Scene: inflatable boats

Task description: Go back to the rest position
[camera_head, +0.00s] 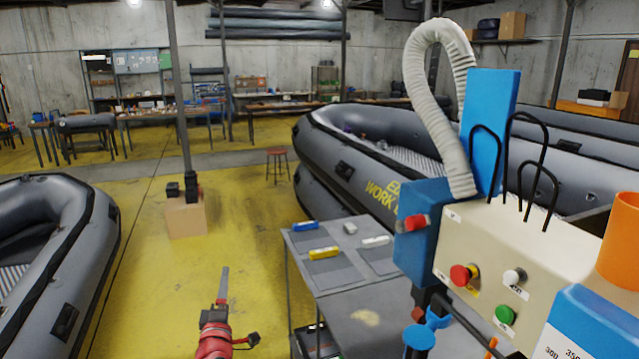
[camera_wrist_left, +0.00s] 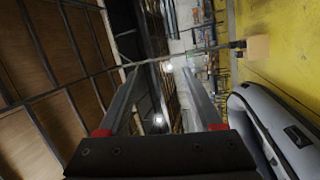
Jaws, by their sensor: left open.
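My left gripper (camera_head: 223,270) shows low in the head view, left of centre, seen edge-on with its grey finger pointing up and red parts below. In the left wrist view its two fingers (camera_wrist_left: 162,80) stand wide apart with nothing between them. It is left of the grey table and apart from it, over the yellow floor. My right gripper does not show in either view.
A grey table (camera_head: 375,301) holds blue, yellow and white items. A machine (camera_head: 515,257) with buttons and a hose fills the right. Grey inflatable boats stand at left (camera_head: 60,265) and behind the table (camera_head: 335,150).

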